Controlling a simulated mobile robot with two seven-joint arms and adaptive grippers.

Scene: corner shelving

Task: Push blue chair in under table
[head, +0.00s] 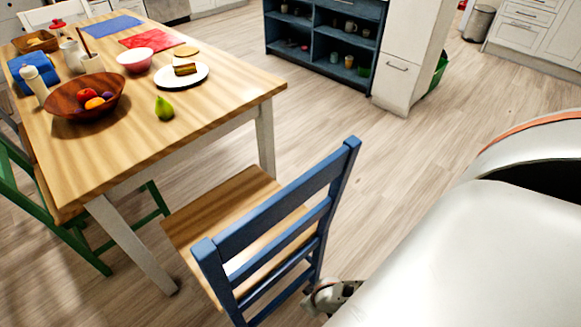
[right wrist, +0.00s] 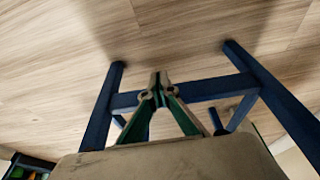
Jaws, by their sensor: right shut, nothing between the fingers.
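The blue chair (head: 280,204) stands upright at the near right end of the wooden table (head: 225,97). Its backrest faces me, and its wooden seat (head: 225,200) shows mostly in front of the table edge. My right gripper (head: 322,298) is low beside the chair's near right leg, partly hidden by my arm. In the right wrist view my right gripper (right wrist: 158,82) is shut and empty, with its fingertips at a blue rail of the chair (right wrist: 205,88). I cannot tell whether they touch it. My left gripper is not in view.
A green chair (head: 60,225) stands at the table's left side. A fruit bowl (head: 85,95), a pear (head: 164,108) and a plate (head: 181,76) are on the table. A blue shelf (head: 320,45) and white cabinet (head: 405,60) stand behind. Floor right of the chair is clear.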

